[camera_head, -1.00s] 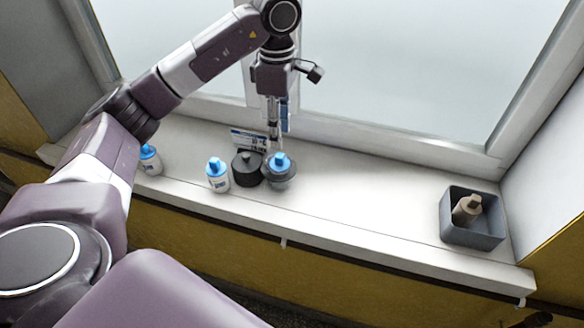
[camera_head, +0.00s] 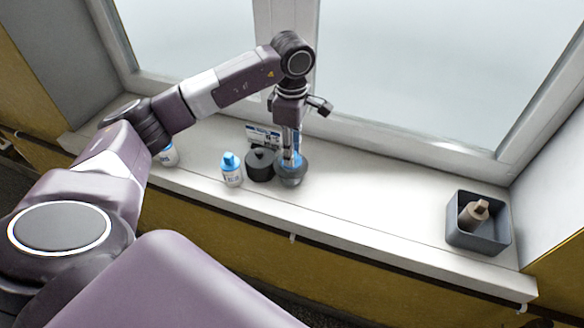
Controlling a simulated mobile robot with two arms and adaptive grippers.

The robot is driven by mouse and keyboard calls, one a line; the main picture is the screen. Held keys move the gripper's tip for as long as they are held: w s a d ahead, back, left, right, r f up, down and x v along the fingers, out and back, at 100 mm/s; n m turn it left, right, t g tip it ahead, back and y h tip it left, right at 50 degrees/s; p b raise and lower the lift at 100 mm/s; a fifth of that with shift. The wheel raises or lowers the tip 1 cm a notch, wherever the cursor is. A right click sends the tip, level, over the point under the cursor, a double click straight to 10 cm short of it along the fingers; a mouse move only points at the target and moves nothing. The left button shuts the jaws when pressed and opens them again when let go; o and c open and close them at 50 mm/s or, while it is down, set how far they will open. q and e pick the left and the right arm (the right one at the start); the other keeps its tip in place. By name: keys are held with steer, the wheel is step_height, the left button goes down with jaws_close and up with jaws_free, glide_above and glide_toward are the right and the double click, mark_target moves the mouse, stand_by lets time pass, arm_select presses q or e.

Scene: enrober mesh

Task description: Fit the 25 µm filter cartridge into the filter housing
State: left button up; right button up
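The filter housing (camera_head: 291,180) is a dark grey round bowl on the white sill. A blue-topped cartridge (camera_head: 298,160) sits in it, upright as far as it shows. My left gripper (camera_head: 291,153) points down over the housing, its fingertips at the blue top. The fingers hide part of that top, and I cannot tell whether they are closed on it. Another white cartridge with a blue top (camera_head: 231,172) stands to the left, and a third one (camera_head: 168,156) stands farther left, partly behind my arm. Any micron markings are too small to read. My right gripper is not in view.
A black round lid-like part (camera_head: 260,167) stands just left of the housing. A blue and white card (camera_head: 261,136) stands behind it. A grey open bin (camera_head: 478,245) holding a brownish cartridge (camera_head: 473,215) is at the right. The sill between housing and bin is clear.

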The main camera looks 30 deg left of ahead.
arm_select(q)
jaws_close()
steer(key=shift+r, duration=0.5)
step_height(320, 180, up, 7)
steer(key=shift+w+r+b, duration=0.1)
steer(key=shift+b, duration=0.9)
step_height(320, 180, up, 12)
steer(key=p, duration=0.2)
